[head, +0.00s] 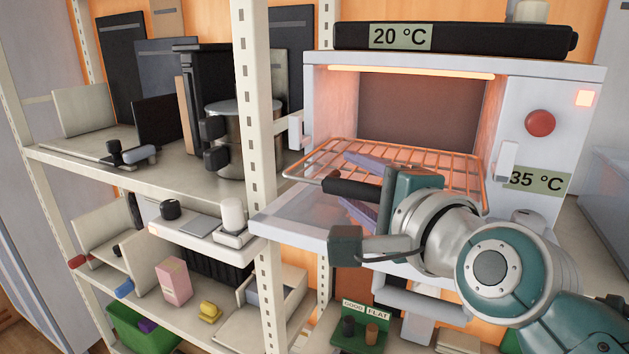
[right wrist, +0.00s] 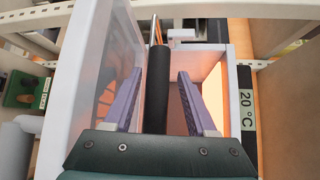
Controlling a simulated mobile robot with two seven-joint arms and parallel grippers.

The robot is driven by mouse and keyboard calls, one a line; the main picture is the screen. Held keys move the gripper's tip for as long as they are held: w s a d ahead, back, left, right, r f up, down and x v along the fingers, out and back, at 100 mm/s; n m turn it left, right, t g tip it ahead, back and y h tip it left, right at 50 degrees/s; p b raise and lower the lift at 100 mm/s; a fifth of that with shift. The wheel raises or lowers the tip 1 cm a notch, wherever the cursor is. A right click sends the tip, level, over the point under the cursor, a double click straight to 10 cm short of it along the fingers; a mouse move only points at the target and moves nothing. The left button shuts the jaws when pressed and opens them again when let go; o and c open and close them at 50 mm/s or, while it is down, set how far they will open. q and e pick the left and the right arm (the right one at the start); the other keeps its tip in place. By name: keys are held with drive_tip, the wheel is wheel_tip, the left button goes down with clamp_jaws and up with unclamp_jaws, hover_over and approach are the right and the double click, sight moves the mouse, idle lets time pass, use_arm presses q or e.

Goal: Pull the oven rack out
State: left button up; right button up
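The oven (head: 550,95) stands open on the shelf, its door (head: 300,215) folded down and its inside glowing. The orange wire rack (head: 335,148) sits in the oven opening, and its front part reaches out over the door. A black handle (head: 350,188) is at the rack's front; it also shows in the right wrist view (right wrist: 157,100). My right gripper (head: 352,185) is open, with its purple fingers on either side of the handle. In the right wrist view (right wrist: 160,78) there is a gap between each finger and the handle. My left gripper is not in view.
A shelf post (head: 255,110) stands left of the oven. A steel pot (head: 245,135) and dark panels are on the left shelf. A black bar labelled 20 °C (head: 480,40) lies on the oven top. The red knob (head: 540,123) is on the oven's right front.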

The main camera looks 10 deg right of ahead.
drive_tip(key=shift+s+f, duration=0.1)
drive_tip(key=shift+s, duration=0.05)
drive_tip(key=shift+s, duration=0.3)
drive_tip(key=b+v, duration=0.1)
drive_tip(key=v, duration=0.7)
drive_tip(key=shift+s+d, duration=0.15)
drive_tip(key=shift+s, duration=0.35)
